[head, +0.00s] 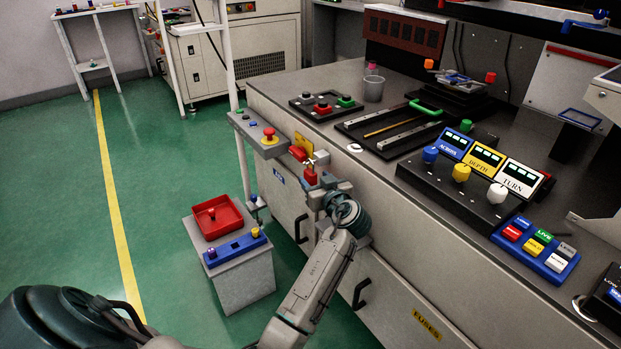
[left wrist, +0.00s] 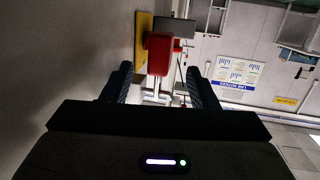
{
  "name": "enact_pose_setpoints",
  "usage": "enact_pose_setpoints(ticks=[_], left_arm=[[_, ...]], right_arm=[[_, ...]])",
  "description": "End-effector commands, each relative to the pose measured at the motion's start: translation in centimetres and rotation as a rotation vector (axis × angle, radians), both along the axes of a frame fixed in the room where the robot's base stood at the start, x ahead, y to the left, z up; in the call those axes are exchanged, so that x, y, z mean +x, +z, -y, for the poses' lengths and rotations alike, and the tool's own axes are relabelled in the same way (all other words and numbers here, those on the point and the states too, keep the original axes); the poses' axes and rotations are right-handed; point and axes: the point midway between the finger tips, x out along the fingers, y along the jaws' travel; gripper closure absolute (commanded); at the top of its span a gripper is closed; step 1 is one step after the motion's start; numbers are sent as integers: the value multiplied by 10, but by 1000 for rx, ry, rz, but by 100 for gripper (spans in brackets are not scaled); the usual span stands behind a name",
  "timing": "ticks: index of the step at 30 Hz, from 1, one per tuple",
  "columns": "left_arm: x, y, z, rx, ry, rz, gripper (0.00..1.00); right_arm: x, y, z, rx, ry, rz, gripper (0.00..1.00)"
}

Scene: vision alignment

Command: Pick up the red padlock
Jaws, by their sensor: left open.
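The red padlock (head: 311,175) hangs by a silvery shackle at a switch on the cabinet's front-left corner, below a red handle (head: 297,153) and a yellow plate (head: 303,141). My left gripper (head: 320,187) is open, just below and beside the padlock. In the left wrist view a red body, apparently the padlock (left wrist: 158,55), shows ahead between the two dark fingers of the left gripper (left wrist: 158,80), with gaps on both sides. It is not gripped. Whether it lies within finger reach is hard to tell. My right gripper is out of view.
The cabinet front (head: 285,195) is close beside the gripper, with dark handles. A grey stand below left holds a red tray (head: 233,222) and a blue button bar (head: 234,248). A small panel with a red button (head: 269,134) juts out above left. Green floor lies open further left.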

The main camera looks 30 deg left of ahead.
Motion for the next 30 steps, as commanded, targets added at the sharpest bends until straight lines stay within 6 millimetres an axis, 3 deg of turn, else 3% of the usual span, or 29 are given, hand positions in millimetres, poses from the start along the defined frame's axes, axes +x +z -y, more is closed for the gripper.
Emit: enact_pose_setpoints(ticks=[7,16,24,30], left_arm=[[20,-7,-30,2,1,1,46],[23,-8,-35,1,1,-1,46],[23,-8,-35,0,1,0,97],[23,-8,-35,1,0,1,100]], right_arm=[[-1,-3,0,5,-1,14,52],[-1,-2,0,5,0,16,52],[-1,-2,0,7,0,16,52],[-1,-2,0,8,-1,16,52]])
